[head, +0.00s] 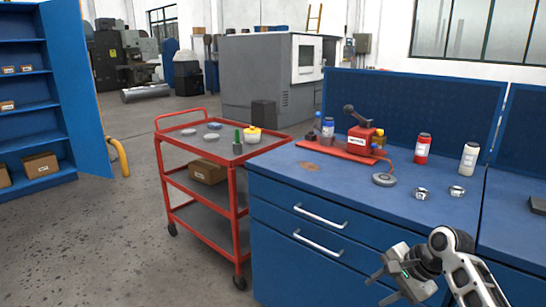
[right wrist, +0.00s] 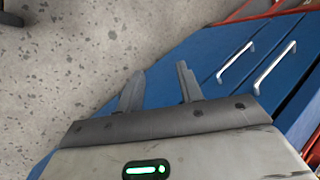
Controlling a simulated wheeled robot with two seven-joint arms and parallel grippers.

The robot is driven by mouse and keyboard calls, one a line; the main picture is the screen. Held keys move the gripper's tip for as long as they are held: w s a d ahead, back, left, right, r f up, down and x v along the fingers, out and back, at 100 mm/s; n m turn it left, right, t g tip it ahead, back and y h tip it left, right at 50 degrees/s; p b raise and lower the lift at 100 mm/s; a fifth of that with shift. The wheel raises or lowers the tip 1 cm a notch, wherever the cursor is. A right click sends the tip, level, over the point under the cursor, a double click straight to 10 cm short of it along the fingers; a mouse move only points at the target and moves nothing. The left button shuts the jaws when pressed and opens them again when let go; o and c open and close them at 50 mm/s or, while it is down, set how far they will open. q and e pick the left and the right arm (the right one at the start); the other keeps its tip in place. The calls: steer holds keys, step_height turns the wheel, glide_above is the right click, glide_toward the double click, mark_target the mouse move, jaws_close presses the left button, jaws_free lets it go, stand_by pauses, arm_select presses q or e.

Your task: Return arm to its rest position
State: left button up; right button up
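My right arm reaches in at the lower right of the head view. My right gripper (head: 380,287) is in front of the blue workbench's drawers and below its top, apart from the objects on it. In the right wrist view the two fingers (right wrist: 160,72) stand apart with nothing between them, over the grey floor and the bench's blue front. My left arm and gripper are not in view. On the bench top lie a grey round part (head: 384,180) and two small metal rings (head: 421,193), (head: 457,190).
The blue workbench (head: 285,185) holds a red device (head: 360,142), a red bottle (head: 422,150) and a white bottle (head: 469,158). A red cart (head: 240,225) carrying grey discs (head: 188,131) stands left of it. An open blue cabinet (head: 85,85) is far left. Floor between is free.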

steer(key=w+d+r+n+t+h, duration=0.45)
steer(key=w+d+n+t, duration=0.2)
steer(key=w, duration=0.25)
steer(key=w+d+r+n+t+h, duration=0.35)
steer(key=r+n+t, duration=0.4)
steer(key=r, duration=0.25)
steer(key=s+a+f+n+g+y, duration=0.1)
steer(key=s+a+f+g+y, duration=0.1)
steer(key=s+a+f, duration=0.55)
steer(key=s+a+f+g+y, duration=0.2)
steer(key=s+a+f, duration=0.3)
steer(key=s+f, duration=0.55)
steer(key=s+a+f+g+y, duration=0.1)
steer(key=s+a, duration=0.3)
steer(key=s, duration=0.5)
steer(key=s+a+f+m+g+y, duration=0.1)
steer(key=s+a+f, duration=0.3)
steer(key=s, duration=0.6)
steer(key=shift+f+g, duration=0.35)
steer(key=shift+g, duration=0.05)
